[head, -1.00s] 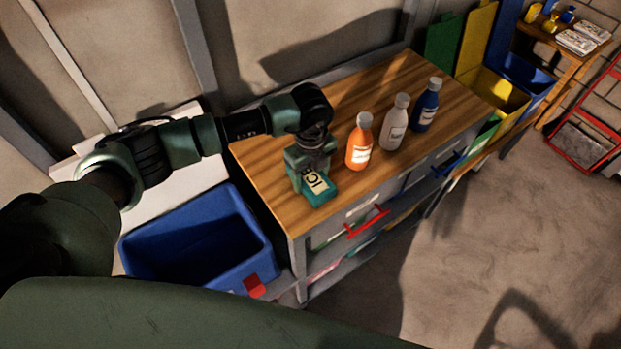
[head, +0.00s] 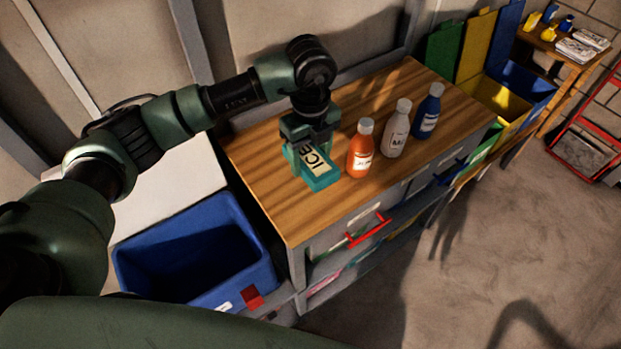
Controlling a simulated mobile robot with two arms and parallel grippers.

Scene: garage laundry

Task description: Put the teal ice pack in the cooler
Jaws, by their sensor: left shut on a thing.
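The teal ice pack (head: 322,175) has a pale label reading "ICE". My left gripper (head: 303,150) is shut on it from above and hides its rear part. The pack appears to be held a little above the wooden bench top, left of the orange bottle; the exact gap is hard to tell. The cooler appears to be the open blue box (head: 197,297) at the lower left, beside the bench. It has a white panel, seemingly its raised lid (head: 175,190), behind it. The inside that shows looks empty. My right gripper is out of view.
Open floor lies to the right.

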